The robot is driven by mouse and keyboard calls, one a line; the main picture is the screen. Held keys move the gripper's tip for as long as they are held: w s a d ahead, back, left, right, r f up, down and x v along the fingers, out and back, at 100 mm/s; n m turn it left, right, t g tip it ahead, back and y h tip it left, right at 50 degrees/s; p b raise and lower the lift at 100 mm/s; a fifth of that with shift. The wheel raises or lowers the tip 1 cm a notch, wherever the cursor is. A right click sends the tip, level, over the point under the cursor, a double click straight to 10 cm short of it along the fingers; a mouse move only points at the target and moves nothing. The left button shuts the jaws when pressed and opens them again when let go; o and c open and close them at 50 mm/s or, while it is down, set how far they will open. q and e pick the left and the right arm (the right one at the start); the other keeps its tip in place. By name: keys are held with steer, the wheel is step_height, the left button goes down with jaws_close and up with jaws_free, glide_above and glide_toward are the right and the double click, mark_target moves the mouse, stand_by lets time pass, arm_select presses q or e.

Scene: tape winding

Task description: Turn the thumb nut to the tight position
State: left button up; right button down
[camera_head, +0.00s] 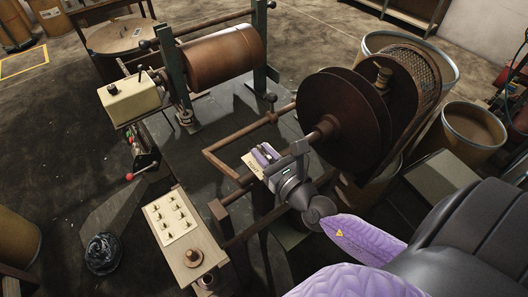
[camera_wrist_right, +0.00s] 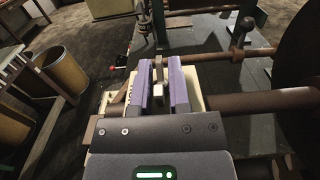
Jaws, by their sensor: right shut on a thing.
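My right gripper (camera_head: 263,153) reaches in from the right over a cream plate (camera_head: 250,166) on the bench frame. Its purple fingers are shut on a small metal part, which I take to be the thumb nut (camera_wrist_right: 158,89); in the right wrist view it sits between the fingers (camera_wrist_right: 159,64). The fingers hide most of it in the head view, so its turned position cannot be read. My left gripper is not in view.
A large brown spool (camera_head: 345,112) stands close to the right of my gripper. A brown roller (camera_head: 222,55) is at the back. A switch panel (camera_head: 171,218) and a round knob (camera_head: 193,256) are at front left. Drums (camera_head: 470,135) stand at right.

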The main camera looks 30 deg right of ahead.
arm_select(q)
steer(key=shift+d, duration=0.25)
arm_select(e)
steer(key=shift+h, duration=0.3)
steer(key=shift+r+m+h+p, duration=0.15)
steer(key=shift+m+h+p, duration=0.85)
steer(key=shift+h+p, duration=0.15)
steer(key=m+h+p, duration=0.1)
steer(key=h, duration=0.1)
steer(key=shift+m+g+h, duration=0.3)
steer(key=shift+h, duration=0.05)
steer(key=shift+m+g+h, duration=0.3)
steer(key=shift+m+h, duration=0.5)
steer(key=shift+h, duration=0.2)
steer(key=shift+f+m+g+h, duration=0.2)
steer(key=shift+m+g+h, duration=0.4)
steer(key=shift+h, duration=0.6)
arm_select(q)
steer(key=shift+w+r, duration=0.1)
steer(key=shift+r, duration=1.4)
arm_select(e)
steer(key=shift+m+g+h, duration=0.9)
steer(key=shift+m+h, duration=0.3)
steer(key=shift+h, duration=0.2)
